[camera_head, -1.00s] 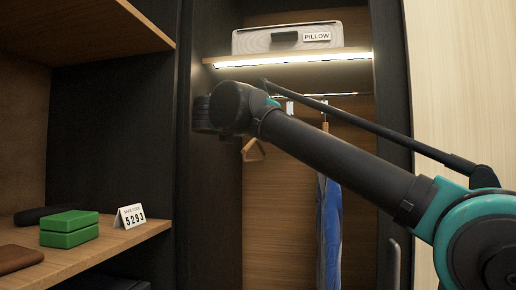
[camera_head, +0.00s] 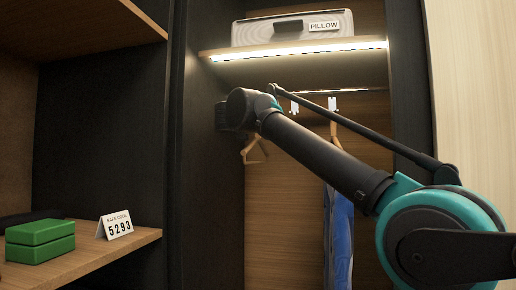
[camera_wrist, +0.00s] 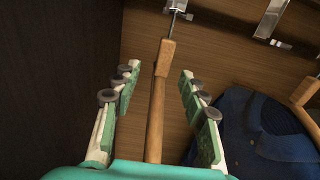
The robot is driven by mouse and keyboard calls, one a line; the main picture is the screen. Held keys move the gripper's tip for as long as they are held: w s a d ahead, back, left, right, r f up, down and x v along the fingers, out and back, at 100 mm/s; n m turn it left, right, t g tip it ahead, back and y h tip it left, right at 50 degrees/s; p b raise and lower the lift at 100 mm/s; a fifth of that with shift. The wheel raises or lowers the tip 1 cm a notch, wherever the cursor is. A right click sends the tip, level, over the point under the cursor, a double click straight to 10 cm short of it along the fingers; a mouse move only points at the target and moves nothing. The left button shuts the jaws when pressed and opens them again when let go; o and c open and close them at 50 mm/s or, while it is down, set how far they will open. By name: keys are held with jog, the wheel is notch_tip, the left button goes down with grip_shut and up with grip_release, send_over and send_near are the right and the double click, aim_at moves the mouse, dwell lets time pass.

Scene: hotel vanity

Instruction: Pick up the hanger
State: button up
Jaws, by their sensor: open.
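A wooden hanger (camera_head: 254,148) hangs in the closet; in the head view only its lower part shows below my arm. In the wrist view the hanger (camera_wrist: 158,95) runs lengthwise between my fingers, with its metal hook above at a hook piece on the rail. My gripper (camera_wrist: 155,90) is open, with one finger on each side of the hanger and a gap on both sides. No contact shows. In the head view my wrist hides the gripper fingers and the hanger's upper part.
A blue garment (camera_head: 338,235) hangs on another wooden hanger to the right, and also shows in the wrist view (camera_wrist: 255,130). A dark panel stands close on the left. A shelf (camera_head: 225,55) with a pillow box (camera_head: 262,32) is above. A green box (camera_head: 40,240) and number card (camera_head: 116,225) sit on the left shelf.

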jog(key=shift+w+d+r, duration=0.1)
jog(key=shift+w+d, duration=0.2)
jog(key=shift+w, duration=0.9)
jog(key=shift+w+d+r, duration=0.1)
jog(key=shift+w+d, duration=0.25)
jog(key=shift+w, duration=0.85)
jog(key=shift+w+d, duration=0.3)
jog(key=shift+w, duration=0.9)
grip_shut()
